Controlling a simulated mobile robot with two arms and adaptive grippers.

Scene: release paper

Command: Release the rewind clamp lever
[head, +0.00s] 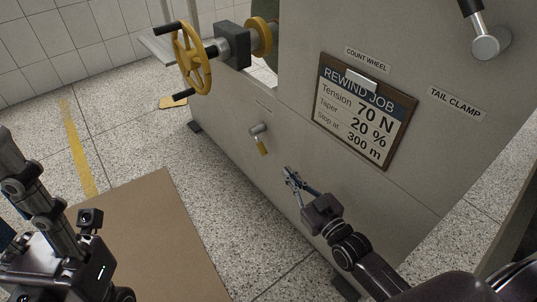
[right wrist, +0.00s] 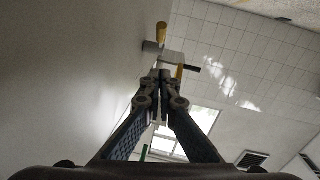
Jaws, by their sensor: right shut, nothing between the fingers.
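A small lever with a yellow grip and grey hub (head: 261,142) sticks out of the grey machine panel, its grip hanging down and slightly right.
A yellow handwheel (head: 190,58) stands out at the machine's upper left. A clipboard (head: 365,110) reading REWIND JOB hangs on the panel. Another lever (head: 485,43), beside a TAIL CLAMP label (head: 456,103), is at the upper right. A brown mat (head: 150,235) lies on the floor.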

